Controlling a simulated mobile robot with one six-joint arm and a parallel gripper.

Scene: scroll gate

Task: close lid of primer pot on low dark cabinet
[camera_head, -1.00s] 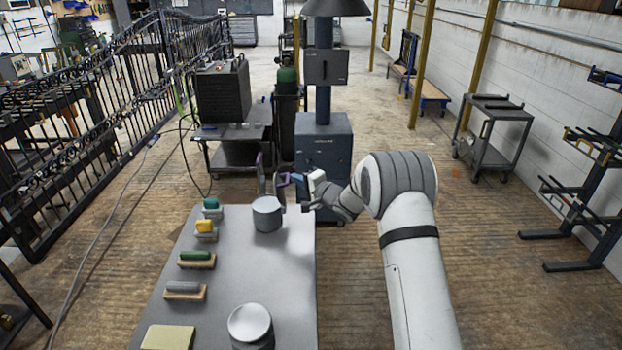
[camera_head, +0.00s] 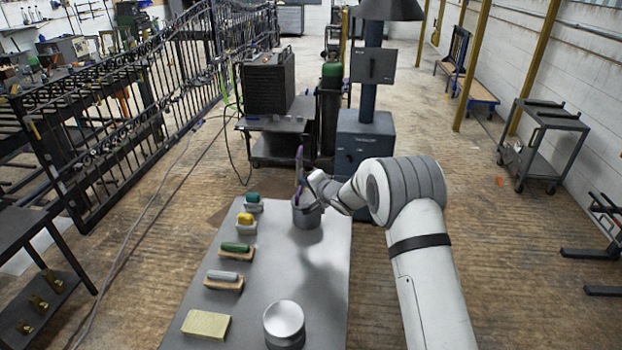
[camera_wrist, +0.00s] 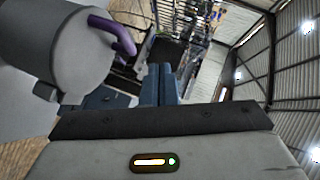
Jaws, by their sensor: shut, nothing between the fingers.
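The primer pot (camera_head: 306,216) is a grey round pot at the far end of a grey-topped cabinet (camera_head: 315,265). Its lid stands open and upright, edge-on, with a purple part (camera_head: 299,163) showing above the rim. In the wrist view, a large grey round form with a purple handle (camera_wrist: 112,32) fills the upper left; I cannot tell how much is lid and how much pot. My gripper (camera_wrist: 160,75) is shut and empty, to the right of the handle. In the head view it is at the pot's rim, partly hidden by my wrist; contact is unclear.
A second grey round container (camera_head: 284,322) stands near the front of the top. Several brushes or blocks line the left edge, including a green one (camera_head: 235,247) and a yellowish pad (camera_head: 206,325). A blue-grey stove (camera_head: 365,140) stands behind.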

